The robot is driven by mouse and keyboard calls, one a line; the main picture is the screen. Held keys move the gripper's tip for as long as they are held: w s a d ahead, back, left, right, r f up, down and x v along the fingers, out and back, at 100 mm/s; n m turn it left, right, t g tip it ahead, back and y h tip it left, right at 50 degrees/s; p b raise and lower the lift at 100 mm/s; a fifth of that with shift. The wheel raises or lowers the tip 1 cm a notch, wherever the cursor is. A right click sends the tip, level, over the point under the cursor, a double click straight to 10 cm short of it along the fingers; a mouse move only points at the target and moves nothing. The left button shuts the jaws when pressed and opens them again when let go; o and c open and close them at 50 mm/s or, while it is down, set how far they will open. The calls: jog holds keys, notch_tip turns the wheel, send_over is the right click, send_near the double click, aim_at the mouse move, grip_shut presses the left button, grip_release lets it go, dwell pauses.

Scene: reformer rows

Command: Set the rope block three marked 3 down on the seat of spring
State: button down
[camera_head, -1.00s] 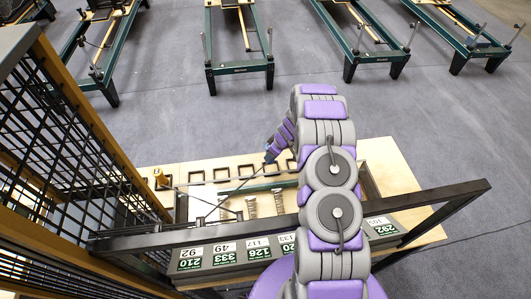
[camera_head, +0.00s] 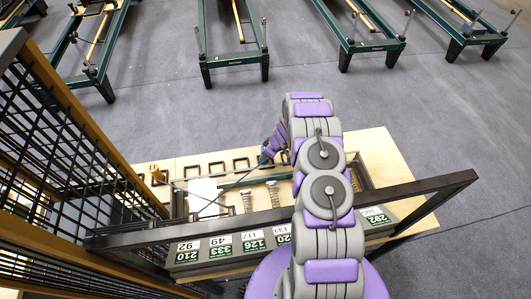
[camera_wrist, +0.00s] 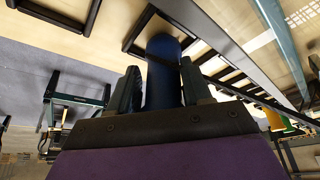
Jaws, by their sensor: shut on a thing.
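In the wrist view my gripper (camera_wrist: 161,72) is shut on a dark blue rounded block (camera_wrist: 164,56), with one dark finger on each side. No number 3 shows on it from here. In the head view my gripper (camera_head: 267,156) is at the far side of the wooden bench top (camera_head: 390,160), beside the row of square black frames (camera_head: 217,168); the block is too small to make out there. Coil springs (camera_head: 246,200) and (camera_head: 273,193) lie nearer, left of my arm. I cannot tell which seat is the spring's.
A sloped rail of numbered labels (camera_head: 222,247) and a dark bar (camera_head: 400,192) run across the near side. A black mesh rack (camera_head: 60,150) stands at the left. Green reformers (camera_head: 235,65) stand beyond on open grey floor.

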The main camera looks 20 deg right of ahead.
jog(key=shift+d+f, duration=0.15)
jog(key=shift+d, duration=0.05)
jog(key=c, duration=0.9)
grip_release()
jog(key=shift+a, duration=0.3)
jog(key=shift+c, duration=0.2)
jog(key=o, duration=0.3)
jog(key=shift+a, duration=0.35)
jog(key=shift+o, duration=1.1)
jog(key=shift+d, duration=0.45)
jog(key=shift+d+r, duration=0.1)
jog(key=shift+r, duration=0.15)
jog(key=b+v, duration=0.2)
jog(key=v, duration=1.4)
jog(key=shift+a+r, duration=0.3)
jog(key=shift+r, duration=0.2)
jog(key=shift+r, duration=0.1)
